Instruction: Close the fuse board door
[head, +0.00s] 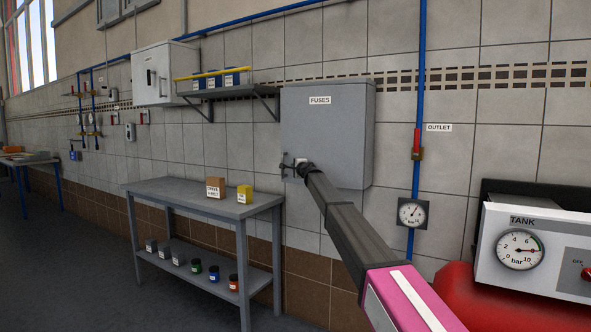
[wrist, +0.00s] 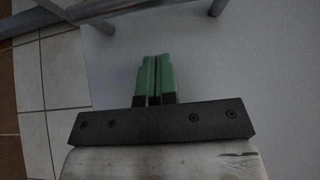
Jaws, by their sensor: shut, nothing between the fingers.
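The grey fuse board (head: 335,135), labelled FUSES, hangs on the tiled wall in the middle of the head view. Its door looks flush or nearly flush with the box; I cannot tell whether a small gap is left. A dark handle (head: 286,166) sits at the door's lower left edge. My gripper (head: 300,164) is at the door's lower left, beside the handle. In the wrist view my gripper (wrist: 154,75) has its green fingers together and empty, in front of the plain grey door surface (wrist: 225,65). A grey metal bar (wrist: 110,12) crosses above the fingers; contact is unclear.
A grey workbench (head: 180,197) with small boxes and jars stands below left. A shelf (head: 230,93) and a white cabinet (head: 152,75) hang further left. To the right are a blue pipe (head: 421,90), a gauge (head: 412,213) and a red tank (head: 475,295).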

